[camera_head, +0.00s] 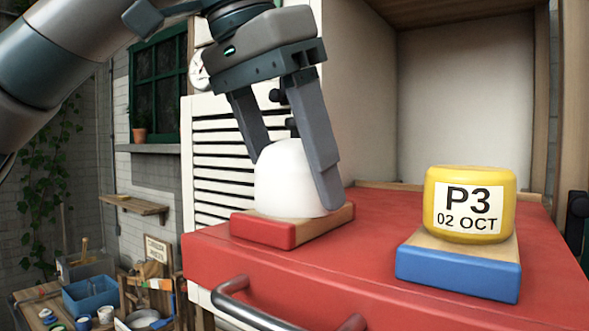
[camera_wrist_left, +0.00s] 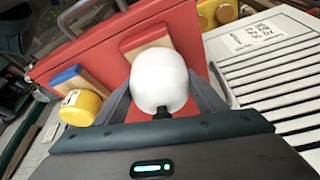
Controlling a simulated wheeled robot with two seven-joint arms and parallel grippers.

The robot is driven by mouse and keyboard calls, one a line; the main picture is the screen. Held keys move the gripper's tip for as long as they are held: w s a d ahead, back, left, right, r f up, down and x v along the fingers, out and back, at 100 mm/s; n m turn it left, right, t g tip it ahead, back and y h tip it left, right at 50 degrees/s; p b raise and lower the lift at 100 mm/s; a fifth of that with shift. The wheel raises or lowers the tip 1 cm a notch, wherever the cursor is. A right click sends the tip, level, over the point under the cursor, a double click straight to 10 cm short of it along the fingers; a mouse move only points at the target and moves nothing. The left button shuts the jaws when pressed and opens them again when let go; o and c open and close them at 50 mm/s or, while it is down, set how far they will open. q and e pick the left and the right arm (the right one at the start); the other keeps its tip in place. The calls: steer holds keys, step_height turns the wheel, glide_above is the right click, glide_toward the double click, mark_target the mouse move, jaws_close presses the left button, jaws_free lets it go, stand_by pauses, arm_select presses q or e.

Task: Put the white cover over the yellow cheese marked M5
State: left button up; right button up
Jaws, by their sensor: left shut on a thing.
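The white domed cover (camera_head: 290,175) with a black knob is upright over the red-fronted wooden board (camera_head: 262,233), and its lower edge appears to meet the board. My left gripper (camera_head: 292,180) is shut on the cover, one finger on each side. The cover also shows between the fingers in the left wrist view (camera_wrist_left: 160,72). Whether a cheese is under it is hidden. A yellow cheese (camera_head: 470,203) stands uncovered on the blue-fronted board (camera_head: 458,276) to the right. Its label reads P3, 02 OCT. No M5 mark is visible. My right gripper is not in view.
Both boards stand on a red top (camera_head: 365,245) with a metal handle (camera_head: 245,303) at its front. A white louvred panel (camera_head: 215,160) stands behind at left. Between the boards the red top is clear. A wooden upright stands at the right.

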arm_select(q)
steer(key=o, duration=1.1)
steer(key=shift+r, duration=0.15)
steer(key=b+v, duration=0.1)
steer(key=v, duration=0.7)
steer(key=shift+r+b, duration=0.1)
steer(key=shift+b, duration=0.25)
steer(key=shift+p+v, duration=1.15)
steer(key=shift+v, duration=3.35)
steer(key=shift+s, duration=0.1)
